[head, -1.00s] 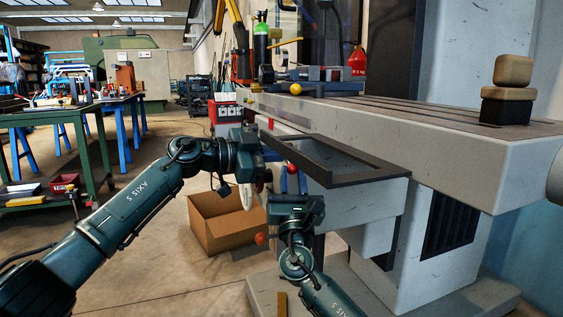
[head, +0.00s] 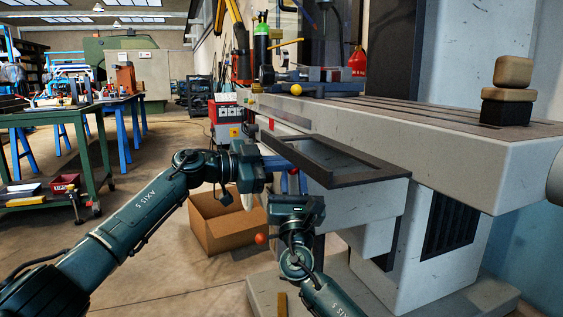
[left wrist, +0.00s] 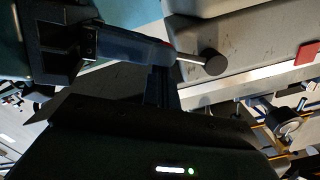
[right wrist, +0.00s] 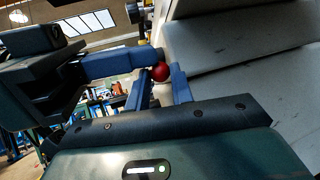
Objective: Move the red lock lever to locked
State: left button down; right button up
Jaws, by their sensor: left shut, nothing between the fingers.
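A red ball knob (head: 293,171), which looks like the end of the red lock lever, sits below the dark tray of the machine. It also shows in the right wrist view (right wrist: 160,72); the lever's arm is mostly hidden. My right gripper (head: 293,178) points up from below, its two blue fingers apart with the knob between or just beyond their tips; I cannot tell whether they touch it. My left gripper (head: 286,163) comes in from the left, shut and empty, its fingertips close beside the knob. In the left wrist view its fingers hide the knob.
A black knob on a silver rod (left wrist: 215,65) stands near the left fingers. An orange ball (head: 261,238) hangs lower. A cardboard box (head: 228,232) is on the floor, with free floor at left.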

jog(key=shift+o, duration=0.7)
jog(key=o, duration=0.3)
pick_arm(q)
jog(key=shift+w+f, duration=0.15)
jog(key=shift+f, duration=0.45)
pick_arm(e)
jog(key=shift+o, duration=0.2)
jog(key=shift+s+a+r, duration=0.1)
